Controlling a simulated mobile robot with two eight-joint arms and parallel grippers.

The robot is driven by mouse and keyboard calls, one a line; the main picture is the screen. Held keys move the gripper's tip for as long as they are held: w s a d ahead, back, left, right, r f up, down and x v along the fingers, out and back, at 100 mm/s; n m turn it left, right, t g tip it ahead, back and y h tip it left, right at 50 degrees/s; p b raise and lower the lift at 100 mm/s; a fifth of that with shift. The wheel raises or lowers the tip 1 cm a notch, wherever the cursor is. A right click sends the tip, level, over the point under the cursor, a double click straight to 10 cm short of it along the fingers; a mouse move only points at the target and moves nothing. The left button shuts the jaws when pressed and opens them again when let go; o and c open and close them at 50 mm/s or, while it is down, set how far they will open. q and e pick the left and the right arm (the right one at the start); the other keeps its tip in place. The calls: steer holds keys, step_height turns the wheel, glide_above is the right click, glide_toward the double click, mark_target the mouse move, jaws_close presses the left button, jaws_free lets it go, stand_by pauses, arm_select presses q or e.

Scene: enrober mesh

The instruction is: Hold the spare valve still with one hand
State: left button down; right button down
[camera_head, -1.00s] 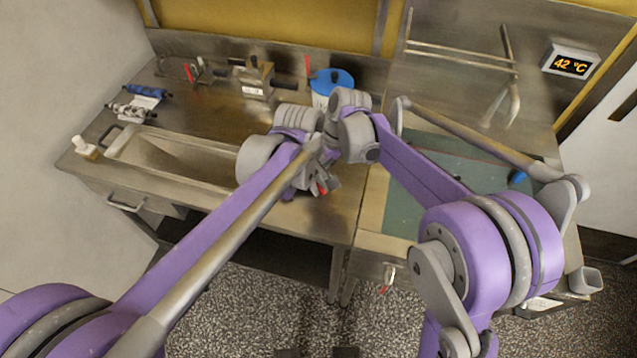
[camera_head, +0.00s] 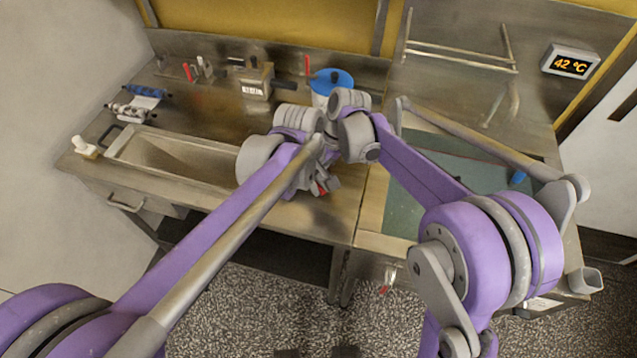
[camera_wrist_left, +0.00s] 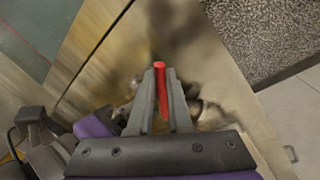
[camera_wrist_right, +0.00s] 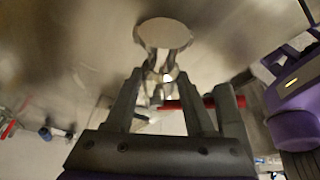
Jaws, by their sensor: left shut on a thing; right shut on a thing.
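The spare valve is small and metallic, with a red lever. In the left wrist view the red lever (camera_wrist_left: 161,88) lies between the two fingers of my left gripper (camera_wrist_left: 160,72), which is shut on it. In the right wrist view the shiny valve body (camera_wrist_right: 167,72) shows between the fingers of my right gripper (camera_wrist_right: 160,80), shut on it, with the red lever (camera_wrist_right: 185,103) pointing right. In the head view my left gripper (camera_head: 318,184) is over the bench's front edge. My wrists and arms hide most of the valve there.
A sink (camera_head: 170,158) is set in the steel bench to the left. A blue-lidded tub (camera_head: 331,82) and a metal block (camera_head: 255,83) stand at the back. A green surface (camera_head: 403,208) lies right. A display (camera_head: 570,62) reads 42 °C.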

arm_select(q)
steer(key=shift+w+d, duration=0.1)
steer(key=shift+d, duration=0.4)
steer(key=c, duration=0.9)
jaws_free()
steer(key=shift+a, duration=0.1)
steer(key=shift+r, duration=0.15)
step_height(320, 180, up, 12)
steer(key=s+a, duration=0.1)
steer(key=a, duration=0.1)
steer(key=shift+s+a+f, duration=0.15)
steer(key=shift+s+f, duration=0.05)
steer(key=shift+f, duration=0.05)
